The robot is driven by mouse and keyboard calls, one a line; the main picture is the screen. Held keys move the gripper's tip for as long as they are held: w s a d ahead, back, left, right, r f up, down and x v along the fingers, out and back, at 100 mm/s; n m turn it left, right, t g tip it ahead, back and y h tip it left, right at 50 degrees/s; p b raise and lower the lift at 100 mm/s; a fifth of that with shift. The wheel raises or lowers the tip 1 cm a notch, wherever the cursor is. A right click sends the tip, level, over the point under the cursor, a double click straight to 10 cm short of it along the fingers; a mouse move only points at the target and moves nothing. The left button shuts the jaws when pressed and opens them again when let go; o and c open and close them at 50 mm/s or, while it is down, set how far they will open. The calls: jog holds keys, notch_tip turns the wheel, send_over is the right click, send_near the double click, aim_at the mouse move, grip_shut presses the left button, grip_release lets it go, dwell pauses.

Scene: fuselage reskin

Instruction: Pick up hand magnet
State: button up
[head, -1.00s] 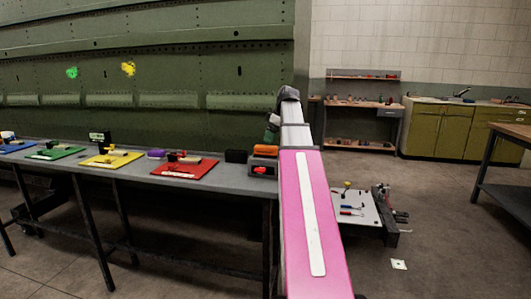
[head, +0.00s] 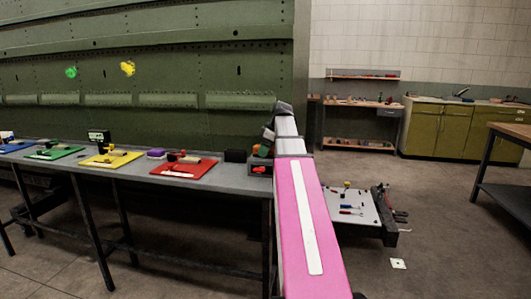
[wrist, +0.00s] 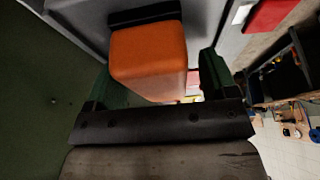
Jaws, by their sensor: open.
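An orange block with a dark base, which looks like the hand magnet (wrist: 148,58), fills the upper middle of the wrist view. In the head view it is a small orange patch (head: 256,149) at the right end of the grey workbench, partly hidden by my gripper. My gripper (wrist: 157,68) is open, with one green finger on each side of the orange block. In the head view my gripper (head: 265,146) is down close above the bench end. I cannot tell whether the fingers touch the block.
The workbench (head: 235,185) carries a black box (head: 235,156), a red tray (head: 184,169), a yellow tray (head: 110,160) and a green tray (head: 55,153) to the left. A green fuselage panel (head: 150,75) stands behind it. A low cart (head: 358,222) is at the right.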

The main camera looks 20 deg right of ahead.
jog(key=shift+f, duration=0.2)
jog(key=c, duration=1.2)
jog(key=shift+o, duration=0.2)
jog(key=shift+r, duration=0.6)
jog(key=r, duration=0.4)
jog(key=shift+a, duration=0.4)
jog(key=a+r, duration=0.6)
jog(key=a, duration=0.5)
jog(key=shift+s, duration=0.3)
jog(key=shift+r, duration=0.1)
